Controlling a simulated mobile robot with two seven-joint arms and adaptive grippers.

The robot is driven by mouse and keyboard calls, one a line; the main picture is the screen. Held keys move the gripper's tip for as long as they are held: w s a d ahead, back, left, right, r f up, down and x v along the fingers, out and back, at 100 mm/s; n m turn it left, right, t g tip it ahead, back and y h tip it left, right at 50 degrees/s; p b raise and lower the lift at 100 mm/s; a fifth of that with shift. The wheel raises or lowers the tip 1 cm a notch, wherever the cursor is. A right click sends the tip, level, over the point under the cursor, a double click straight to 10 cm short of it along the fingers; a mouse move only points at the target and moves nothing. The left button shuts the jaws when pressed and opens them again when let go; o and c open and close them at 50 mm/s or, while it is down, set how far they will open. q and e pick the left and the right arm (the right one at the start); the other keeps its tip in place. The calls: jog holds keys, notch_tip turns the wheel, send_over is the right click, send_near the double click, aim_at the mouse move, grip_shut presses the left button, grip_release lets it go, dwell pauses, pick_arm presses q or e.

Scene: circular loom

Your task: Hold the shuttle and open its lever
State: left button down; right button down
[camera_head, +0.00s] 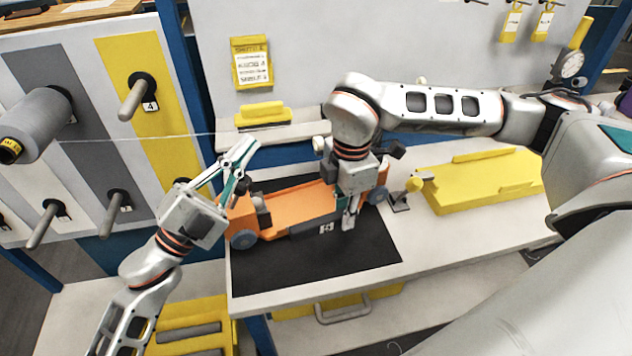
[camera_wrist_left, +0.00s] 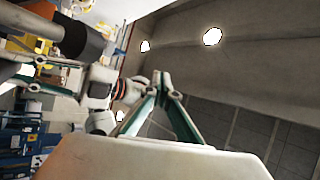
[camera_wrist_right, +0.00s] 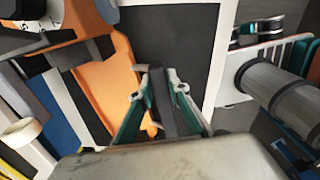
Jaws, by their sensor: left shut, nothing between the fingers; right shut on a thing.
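The orange shuttle (camera_head: 300,207) lies on the black mat (camera_head: 300,262), with grey wheels at its ends and a dark labelled strip along its near side. My right gripper (camera_head: 348,222) reaches down over its right half and is shut on it. In the right wrist view a dark grey piece sits between the fingertips (camera_wrist_right: 162,100), beside the orange body (camera_wrist_right: 100,85). A dark upright piece (camera_head: 261,212) stands near the shuttle's left end; I cannot tell whether it is the lever. My left gripper (camera_head: 246,150) is shut and empty, raised above the left end. Its fingertips meet in the left wrist view (camera_wrist_left: 160,85).
A spool (camera_head: 40,122) on the left rack feeds a thread across towards the table. The mat's front is clear.

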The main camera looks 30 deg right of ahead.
pick_arm(q)
jog(key=s+d+r+m+g, duration=0.4)
jog(key=s+d+m+g, duration=0.15)
jog(key=m+g, duration=0.5)
pick_arm(e)
jog(key=shift+s+f, duration=0.15)
jog(key=shift+f, duration=0.15)
pick_arm(q)
jog(key=m+t+y, duration=0.2)
jog(key=m+y, duration=0.6)
jog(key=y, duration=1.1)
send_over(240, 189)
jog(key=d, duration=0.1)
jog(key=f, duration=0.5)
jog(key=shift+w+f, duration=0.25)
jog(key=shift+w, duration=0.05)
jog(key=shift+w+a, duration=0.15)
jog(key=shift+a, duration=0.05)
jog(key=shift+f, duration=0.2)
jog(key=shift+x, duration=4.25)
